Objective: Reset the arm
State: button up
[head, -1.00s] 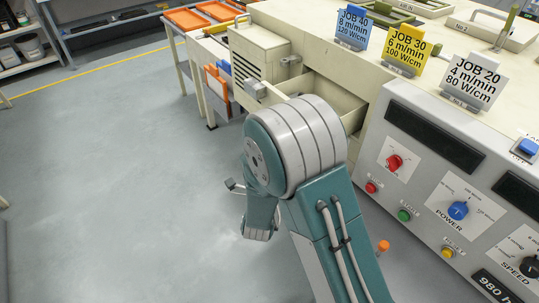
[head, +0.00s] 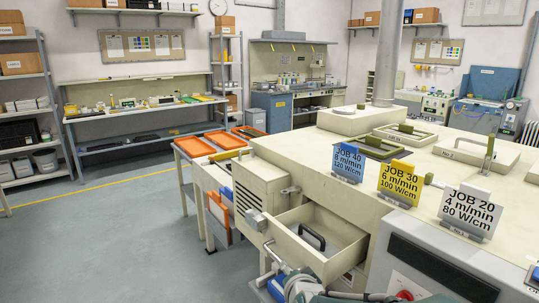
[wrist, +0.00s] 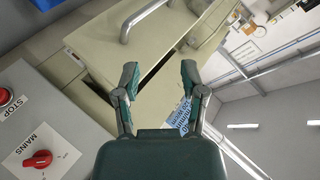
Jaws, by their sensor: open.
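My gripper (wrist: 158,78) is open in the wrist view, its two green fingers spread with nothing between them. The wrist view is tilted and shows pale cabinet panels (wrist: 100,40) and a metal handle (wrist: 143,22) beyond the fingers. In the head view only a part of my arm (head: 310,289) shows at the bottom edge, in front of the cream machine (head: 300,160). Its open drawer (head: 290,255) sticks out just above the arm, with a dark handle (head: 312,237) visible inside. I cannot tell whether anything touches the drawer.
Job cards in blue (head: 347,160), yellow (head: 399,182) and white (head: 470,211) stand on the machine. A cart with orange trays (head: 194,147) stands left of it. A red MAINS knob (wrist: 38,159) is at the wrist view's left. The floor (head: 110,240) at left is clear.

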jog(key=s+d+r+n+g+h, duration=0.1)
jog(key=s+d+r+n+g, duration=0.1)
jog(key=s, duration=0.9)
jog(key=s+d+r+n+g, duration=0.2)
jog(key=s+d+n+g, duration=0.3)
jog(key=s, duration=0.7)
jog(key=d+n, duration=0.2)
jog(key=d, duration=0.1)
jog(key=shift+s+d+r+h, duration=0.2)
jog(key=shift+h, duration=0.2)
jog(key=shift+w, duration=0.1)
